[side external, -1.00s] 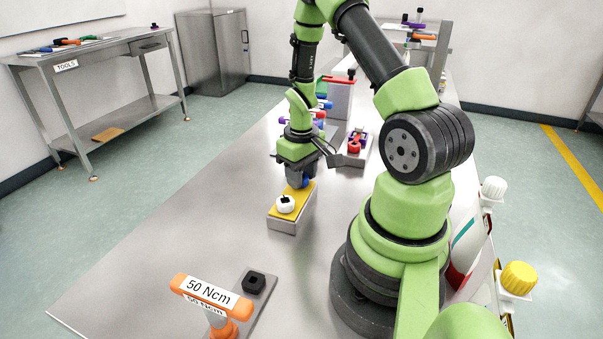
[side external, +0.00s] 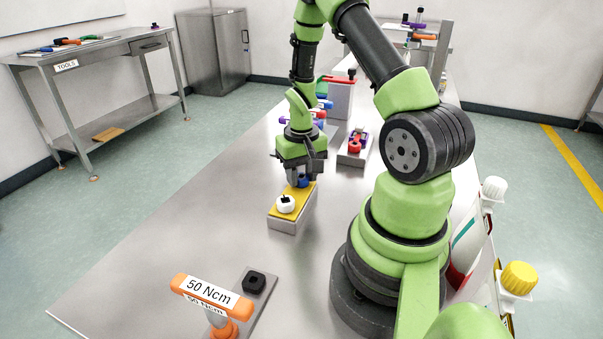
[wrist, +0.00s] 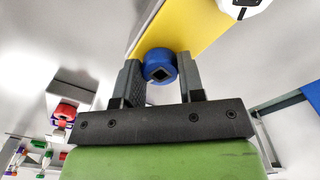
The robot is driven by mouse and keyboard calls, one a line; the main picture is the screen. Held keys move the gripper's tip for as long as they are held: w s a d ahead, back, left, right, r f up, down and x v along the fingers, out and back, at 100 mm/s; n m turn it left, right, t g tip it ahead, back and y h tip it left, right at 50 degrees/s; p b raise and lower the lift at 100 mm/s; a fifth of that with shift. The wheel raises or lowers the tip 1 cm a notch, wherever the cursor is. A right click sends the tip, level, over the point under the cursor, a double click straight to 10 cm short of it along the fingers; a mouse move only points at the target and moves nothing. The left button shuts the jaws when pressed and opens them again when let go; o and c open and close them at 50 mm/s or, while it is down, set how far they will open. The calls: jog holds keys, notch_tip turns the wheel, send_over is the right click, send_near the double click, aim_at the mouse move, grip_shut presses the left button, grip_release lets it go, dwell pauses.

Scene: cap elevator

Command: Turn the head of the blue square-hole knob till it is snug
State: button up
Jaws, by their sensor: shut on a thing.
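The blue square-hole knob (wrist: 160,67) sits at the end of the yellow-topped block. Its dark square hole faces the wrist camera. My gripper (wrist: 158,80) has its two grey fingers on either side of the knob's head and is shut on it. In the side external view my gripper (side external: 302,174) points down at the far end of the block, and the blue knob (side external: 303,181) shows partly between the fingers. The picture does not show how tight the knob is.
A white knob (side external: 286,204) with a dark square top stands on the near end of the yellow-topped block (side external: 279,218). An orange-handled tool marked 50 Ncm (side external: 212,292) stands at the front beside a black square piece (side external: 254,281). Red and purple parts (side external: 356,143) are behind. The table's left side is clear.

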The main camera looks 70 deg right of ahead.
jog(key=o, duration=0.9)
jog(key=shift+o, duration=0.2)
jog(key=shift+r, duration=0.1)
notch_tip(320, 180, up, 10)
jog(key=a+r+n+t, duration=0.2)
jog(key=a+r+t, duration=0.1)
jog(key=a+r, duration=0.75)
jog(key=s+a+r+n+t+y, duration=0.2)
jog(key=s+a+r+t, duration=0.2)
jog(key=a, duration=0.5)
notch_tip(320, 180, up, 2)
jog(key=s, duration=0.2)
jog(key=shift+s+a+n, duration=0.25)
jog(key=shift+s+n, duration=0.05)
jog(key=shift+n, duration=0.1)
